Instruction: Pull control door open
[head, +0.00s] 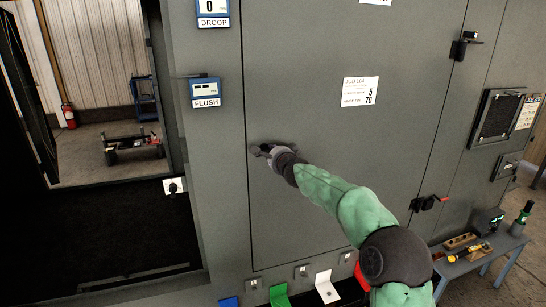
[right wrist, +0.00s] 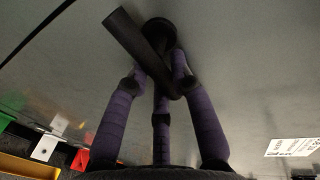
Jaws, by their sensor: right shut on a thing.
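The control door (head: 310,90) is a large grey panel in the middle of the head view. It looks flush with the cabinet, with only a thin dark seam along its left edge. My right gripper (head: 264,151) is at the door's left side and shut on the dark door handle. In the right wrist view, the purple fingers of my right gripper (right wrist: 162,85) close around the black handle (right wrist: 135,40), whose lever slants across them. The handle is mostly hidden by my gripper in the head view. My left gripper is not in view.
A FLUSH box (head: 205,92) is on the frame left of the door. An open doorway shows a cart (head: 133,145) beyond. Coloured tabs, including a white one (head: 327,287), stick out below the door.

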